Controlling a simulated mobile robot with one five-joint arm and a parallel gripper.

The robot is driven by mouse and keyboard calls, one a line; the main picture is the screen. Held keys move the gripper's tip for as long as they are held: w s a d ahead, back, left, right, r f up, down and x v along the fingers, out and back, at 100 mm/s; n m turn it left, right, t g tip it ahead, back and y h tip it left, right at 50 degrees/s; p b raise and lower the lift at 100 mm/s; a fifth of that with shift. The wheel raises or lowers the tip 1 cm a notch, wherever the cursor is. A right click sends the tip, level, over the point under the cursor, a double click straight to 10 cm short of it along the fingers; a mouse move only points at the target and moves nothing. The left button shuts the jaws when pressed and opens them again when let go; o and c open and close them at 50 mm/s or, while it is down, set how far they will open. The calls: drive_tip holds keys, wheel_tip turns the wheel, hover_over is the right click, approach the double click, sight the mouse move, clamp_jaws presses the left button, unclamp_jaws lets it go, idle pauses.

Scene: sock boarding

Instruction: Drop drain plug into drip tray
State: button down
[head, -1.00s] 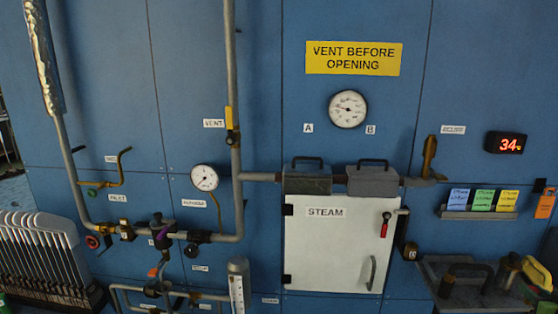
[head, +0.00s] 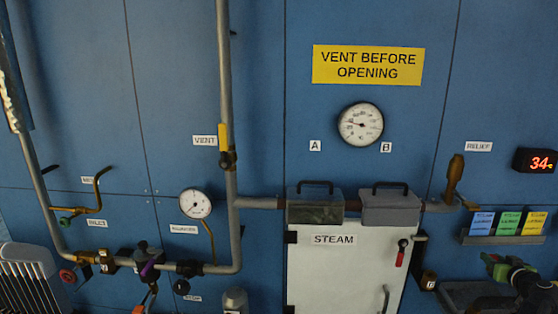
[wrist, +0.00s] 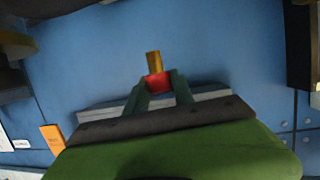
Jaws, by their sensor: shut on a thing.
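In the wrist view my gripper (wrist: 159,90) is shut on a small red and brass-coloured piece, which looks like the drain plug (wrist: 157,82). The plug's brass end points away from the jaws, toward the blue wall. In the head view my gripper and arm show only partly at the lower right, and the plug cannot be made out there. A dark grey tray-like ledge (head: 455,292) sits beside my arm at the bottom right, mostly cut off and covered. I cannot tell whether it is the drip tray.
A white STEAM door (head: 335,265) with a red-handled latch (head: 401,253) is left of my arm. Pipes and valves (head: 150,265) stand out from the wall at left. A rack of coloured cards (head: 507,223) hangs above my arm. A pale ribbed radiator (head: 30,280) is at far left.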

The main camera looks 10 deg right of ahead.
drive_tip(key=f+b, duration=0.3)
drive_tip(key=f, duration=0.1)
drive_tip(key=f+b, duration=0.2)
drive_tip(key=shift+s+d+b, duration=0.25)
drive_tip(key=shift+s+b, duration=0.05)
drive_tip(key=shift+b, duration=0.05)
drive_tip(key=shift+r, duration=0.1)
drive_tip(key=c, duration=1)
unclamp_jaws()
drive_tip(key=p+v, duration=0.5)
drive_tip(key=v, duration=1.2)
drive_tip(key=shift+s, duration=0.2)
drive_tip(key=shift+a, duration=0.1)
